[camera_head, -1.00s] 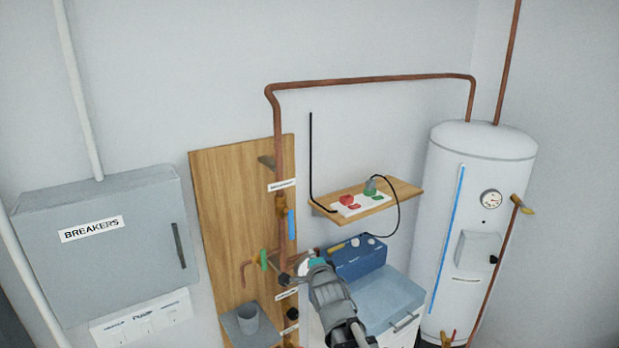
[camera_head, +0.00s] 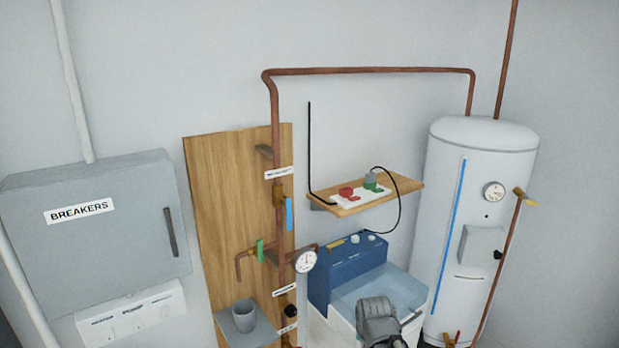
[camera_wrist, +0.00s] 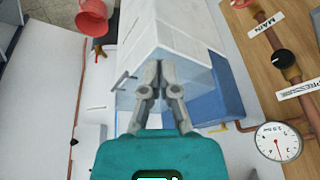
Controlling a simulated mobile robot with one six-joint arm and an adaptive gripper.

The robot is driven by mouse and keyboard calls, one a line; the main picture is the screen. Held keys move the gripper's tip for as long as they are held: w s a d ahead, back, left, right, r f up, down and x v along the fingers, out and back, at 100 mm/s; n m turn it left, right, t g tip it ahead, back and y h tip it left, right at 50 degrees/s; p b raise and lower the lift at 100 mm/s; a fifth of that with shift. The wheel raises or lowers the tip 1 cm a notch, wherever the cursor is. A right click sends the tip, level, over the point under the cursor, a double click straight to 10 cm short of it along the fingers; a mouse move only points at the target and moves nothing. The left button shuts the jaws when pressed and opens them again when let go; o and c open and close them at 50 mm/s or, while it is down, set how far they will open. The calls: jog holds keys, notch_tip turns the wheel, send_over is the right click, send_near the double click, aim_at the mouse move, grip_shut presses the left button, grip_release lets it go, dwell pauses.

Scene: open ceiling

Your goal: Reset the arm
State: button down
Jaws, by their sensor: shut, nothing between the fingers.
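My gripper (camera_wrist: 159,70) shows in the wrist view with its grey fingers closed together and nothing between them. Its teal body fills the bottom middle of that view. The fingertips appear in front of the white and blue appliance (camera_wrist: 178,32); the gap between them is hard to judge. In the head view my grey arm (camera_head: 378,316) rises from the bottom edge in front of the same appliance (camera_head: 345,262). The gripper itself cannot be made out there.
A pressure gauge (camera_head: 306,261) and copper pipes (camera_head: 277,150) are on the wooden board (camera_head: 225,190). A grey cup (camera_head: 244,316) stands on a small shelf. A white tank (camera_head: 478,200) stands right, a breaker box (camera_head: 95,225) left. A red bucket (camera_wrist: 93,17) shows in the wrist view.

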jog(key=s+d+f+n+g+b, duration=0.1)
jog(key=s+d+f+n+g, duration=0.1)
jog(key=s, duration=0.4)
jog(key=shift+s+f+n+g, duration=0.25)
jog(key=shift+f+n+g, duration=0.25)
jog(key=shift+n+g, duration=0.4)
